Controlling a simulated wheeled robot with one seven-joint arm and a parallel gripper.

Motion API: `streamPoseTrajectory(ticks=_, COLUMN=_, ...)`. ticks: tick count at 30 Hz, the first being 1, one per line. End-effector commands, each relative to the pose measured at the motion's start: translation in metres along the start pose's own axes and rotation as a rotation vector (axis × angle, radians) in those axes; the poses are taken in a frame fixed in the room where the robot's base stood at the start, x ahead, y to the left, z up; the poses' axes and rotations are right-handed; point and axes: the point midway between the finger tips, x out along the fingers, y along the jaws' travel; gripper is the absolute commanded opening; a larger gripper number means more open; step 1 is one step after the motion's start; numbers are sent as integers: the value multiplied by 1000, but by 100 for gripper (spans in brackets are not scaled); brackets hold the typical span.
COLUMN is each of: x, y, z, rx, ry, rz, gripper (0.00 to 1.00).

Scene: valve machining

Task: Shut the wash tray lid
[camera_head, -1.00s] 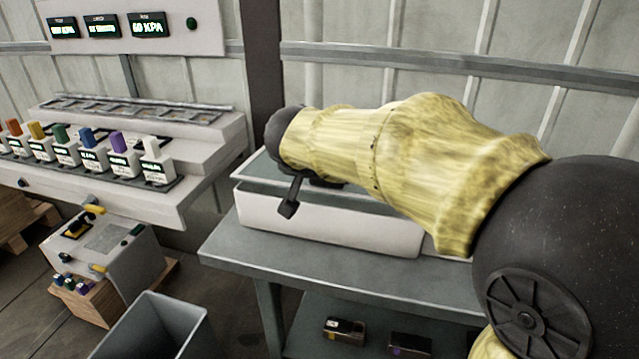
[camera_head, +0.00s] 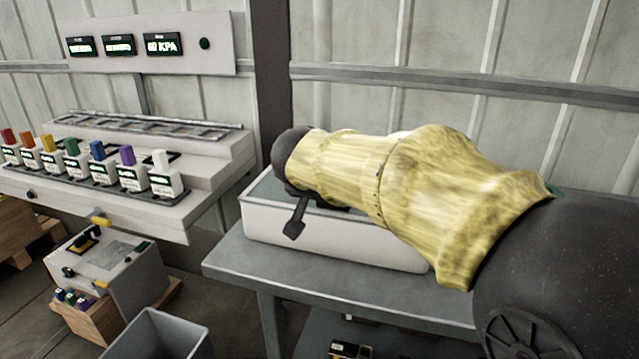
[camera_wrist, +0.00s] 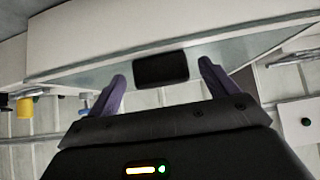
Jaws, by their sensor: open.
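The wash tray (camera_head: 335,240) is a long white box on the grey table, partly hidden behind my arm. A grey-green pane (camera_head: 266,189) shows at its top left end; how far the lid is open cannot be told there. In the wrist view the pale, glassy pane (camera_wrist: 215,56) runs across the picture along a white wall. A dark block (camera_wrist: 160,68), perhaps the lid's handle, lies between and beyond my fingertips. My gripper (camera_wrist: 162,72) is open, its two purple fingers apart with nothing held.
The grey table (camera_head: 235,257) has a bare strip in front of the tray. A bench with several coloured-cap bottles (camera_head: 97,158) stands at left. A grey bin (camera_head: 158,335) is on the floor below. A dark post (camera_head: 272,80) and ribbed wall stand behind.

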Motion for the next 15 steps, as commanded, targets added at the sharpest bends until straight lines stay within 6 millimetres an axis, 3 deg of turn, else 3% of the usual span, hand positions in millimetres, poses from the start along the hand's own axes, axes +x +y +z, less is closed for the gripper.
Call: streamPoseTrajectory(ticks=15, x=-99, y=-4, z=0, rx=-6, ry=1, rz=-10, gripper=85)
